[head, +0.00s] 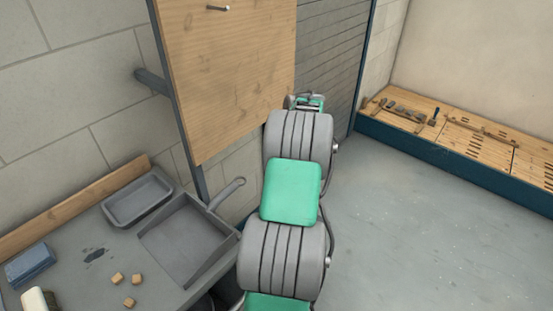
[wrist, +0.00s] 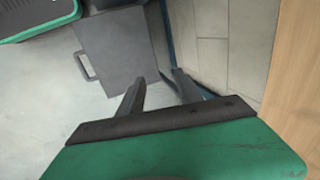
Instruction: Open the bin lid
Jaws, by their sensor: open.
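A grey box-like bin with a flat grey lid (wrist: 115,45) stands on the floor in the upper middle of the wrist view. A bar handle (wrist: 84,67) sticks out from its left edge. The lid looks shut. My gripper (wrist: 159,76) is open and empty, its two dark fingers apart, with the bin beyond them. The fingers overlap the bin's lower right side in the picture; I see no contact. In the head view my arm reaches away from me and I cannot make out the fingers or the bin.
A workbench (head: 70,250) at lower left holds a grey tray (head: 137,199), a dustpan (head: 188,245), a blue block (head: 30,264) and small wooden cubes (head: 117,278). A wooden board (head: 230,70) stands close left of my arm. The floor (head: 420,230) at right is clear, before a low wooden platform (head: 480,130).

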